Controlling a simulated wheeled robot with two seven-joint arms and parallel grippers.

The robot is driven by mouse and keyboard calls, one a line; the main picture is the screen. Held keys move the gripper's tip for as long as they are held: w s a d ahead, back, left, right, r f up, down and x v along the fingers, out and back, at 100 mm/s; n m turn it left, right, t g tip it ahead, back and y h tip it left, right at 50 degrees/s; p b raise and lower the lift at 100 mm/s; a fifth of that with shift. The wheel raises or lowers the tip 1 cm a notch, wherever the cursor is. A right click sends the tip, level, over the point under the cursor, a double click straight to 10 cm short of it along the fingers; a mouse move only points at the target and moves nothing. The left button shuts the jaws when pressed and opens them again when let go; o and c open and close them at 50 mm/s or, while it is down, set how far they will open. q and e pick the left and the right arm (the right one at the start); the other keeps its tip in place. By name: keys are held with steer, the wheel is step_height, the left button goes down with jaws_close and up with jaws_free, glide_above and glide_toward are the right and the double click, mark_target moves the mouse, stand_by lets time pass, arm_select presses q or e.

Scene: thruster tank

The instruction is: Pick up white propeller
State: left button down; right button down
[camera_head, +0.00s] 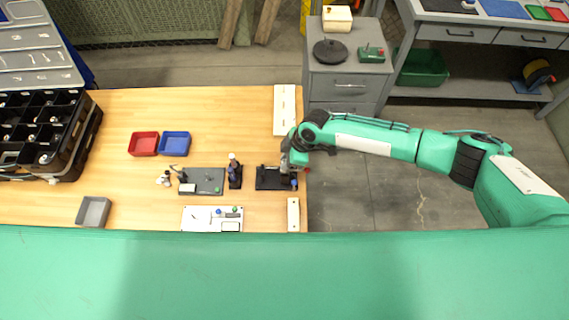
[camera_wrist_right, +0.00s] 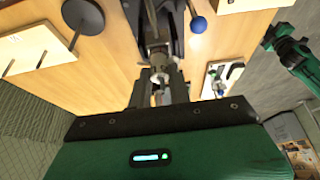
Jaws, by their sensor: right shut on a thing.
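My right gripper (camera_head: 291,165) is at the right edge of the table, over a black fixture with a blue knob (camera_head: 294,184). In the right wrist view its fingers (camera_wrist_right: 161,82) are shut on a small grey metallic part (camera_wrist_right: 158,66), in front of the dark fixture (camera_wrist_right: 157,20). The part is too small and partly hidden to name. A small whitish object (camera_head: 163,179), too small to identify for sure as the white propeller, lies left of the grey plate (camera_head: 203,182), well away from the gripper. My left gripper is out of view.
Red (camera_head: 144,144) and blue (camera_head: 174,145) bins stand mid-table. A grey bin (camera_head: 93,212) is at the front left, beside a black compartment rack (camera_head: 40,130). A white tool board (camera_head: 212,219) lies in front. A cream strip (camera_head: 284,110) lies behind the fixture.

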steer(key=shift+w+d+r, duration=0.1)
steer(key=shift+w+r, duration=0.05)
steer(key=shift+w, duration=0.15)
steer(key=shift+w+r, duration=0.1)
steer(key=shift+r, duration=0.45)
step_height(320, 180, up, 19)
steer(key=b, duration=0.5)
steer(key=shift+s+f+b, duration=0.2)
steer(key=shift+b, duration=0.2)
